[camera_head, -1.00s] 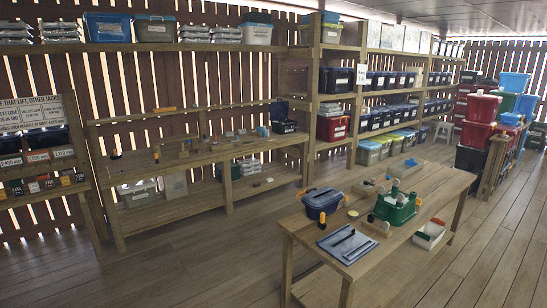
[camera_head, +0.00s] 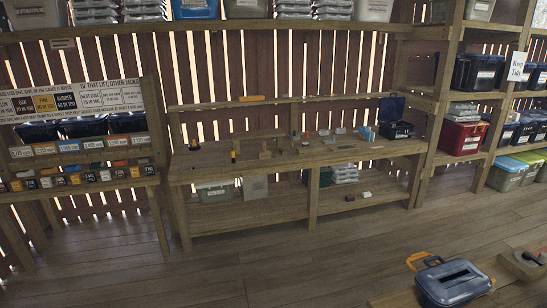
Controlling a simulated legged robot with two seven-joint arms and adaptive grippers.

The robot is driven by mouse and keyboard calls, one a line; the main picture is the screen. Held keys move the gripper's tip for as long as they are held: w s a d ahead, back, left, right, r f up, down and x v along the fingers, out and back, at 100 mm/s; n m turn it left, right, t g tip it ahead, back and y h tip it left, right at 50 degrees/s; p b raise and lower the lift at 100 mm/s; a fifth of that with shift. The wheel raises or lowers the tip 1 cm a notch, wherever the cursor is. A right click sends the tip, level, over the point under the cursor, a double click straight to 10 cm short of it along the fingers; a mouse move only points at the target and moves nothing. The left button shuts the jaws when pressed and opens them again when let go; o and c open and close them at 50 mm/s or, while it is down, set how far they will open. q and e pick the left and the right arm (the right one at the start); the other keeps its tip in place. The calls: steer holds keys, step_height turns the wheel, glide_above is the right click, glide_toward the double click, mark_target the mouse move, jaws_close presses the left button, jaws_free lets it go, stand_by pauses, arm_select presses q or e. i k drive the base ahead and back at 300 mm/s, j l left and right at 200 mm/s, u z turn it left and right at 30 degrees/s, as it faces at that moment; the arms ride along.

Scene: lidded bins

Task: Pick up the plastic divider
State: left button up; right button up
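I cannot make out which thing is the plastic divider. Several small items stand on the wooden workbench (camera_head: 300,163) against the slatted wall. Light blue pieces (camera_head: 366,133) stand near its right end, too small to name, beside an open dark bin (camera_head: 397,131). A blue lidded bin (camera_head: 452,284) with a yellow handle sits on the near table (camera_head: 392,300) at the bottom right. Neither of my grippers is in view.
Wooden floor (camera_head: 230,265) lies clear before the workbench. A label rack (camera_head: 85,165) stands at the left. Shelving (camera_head: 432,150) with a red bin (camera_head: 461,137) stands at the right. Bins (camera_head: 214,190) sit on the workbench's lower shelf.

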mark_target(364, 131)
steer(key=i+j, duration=0.15)
steer(key=i, duration=0.6)
steer(key=i+j, duration=0.15)
steer(key=i, duration=0.55)
steer(key=i+j+u, duration=0.1)
steer(key=i, duration=0.65)
steer(key=i+l+z, duration=0.25)
steer(key=i+z, duration=0.15)
steer(key=i+l+z, duration=0.15)
steer(key=i+z, duration=0.65)
steer(key=i+j+z, duration=0.2)
steer(key=i+z, duration=0.2)
steer(key=i+j+z, duration=0.3)
steer(key=i+z, duration=0.15)
steer(key=i+l, duration=0.2)
steer(key=i, duration=0.8)
steer(key=i+l+z, duration=0.1)
steer(key=i, duration=0.9)
